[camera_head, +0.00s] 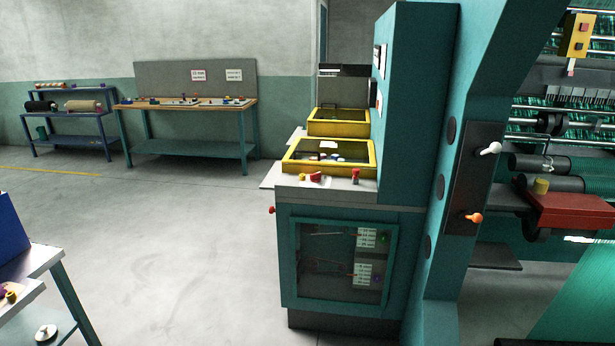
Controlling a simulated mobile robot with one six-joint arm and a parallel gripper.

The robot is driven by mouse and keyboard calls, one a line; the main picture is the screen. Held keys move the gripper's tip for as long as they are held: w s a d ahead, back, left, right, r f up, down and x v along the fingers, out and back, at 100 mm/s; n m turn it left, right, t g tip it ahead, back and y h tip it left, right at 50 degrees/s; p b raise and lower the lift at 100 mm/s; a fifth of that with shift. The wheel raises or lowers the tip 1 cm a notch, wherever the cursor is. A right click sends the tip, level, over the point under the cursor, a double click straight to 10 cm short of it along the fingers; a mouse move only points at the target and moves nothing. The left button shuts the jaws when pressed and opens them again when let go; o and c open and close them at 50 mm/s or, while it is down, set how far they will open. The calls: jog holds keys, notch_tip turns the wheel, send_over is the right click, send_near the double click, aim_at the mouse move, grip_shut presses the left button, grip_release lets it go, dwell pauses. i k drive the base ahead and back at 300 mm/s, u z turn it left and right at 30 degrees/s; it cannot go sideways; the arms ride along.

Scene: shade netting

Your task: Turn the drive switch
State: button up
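A tall black panel (466,182) is fixed to the side of a teal machine column. It carries a white-handled switch (489,149) near its top and an orange-handled switch (473,217) below. Both handles point to the right. I cannot tell from any readable label which one is the drive switch. Red knobs (316,177) also sit on the grey top of the teal cabinet, and a yellow box with buttons (578,36) hangs at the upper right. My gripper is not in view.
The teal cabinet (300,262) with yellow-framed trays (286,168) stands left of the column. Red and black machine parts (575,208) and green netting (590,290) fill the right. A bench (30,290) is at lower left. The grey floor (180,240) between is clear.

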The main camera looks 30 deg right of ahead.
aim_at(315, 178)
jog(key=z, duration=0.15)
jog(key=i, duration=0.9)
jog(key=u, duration=0.05)
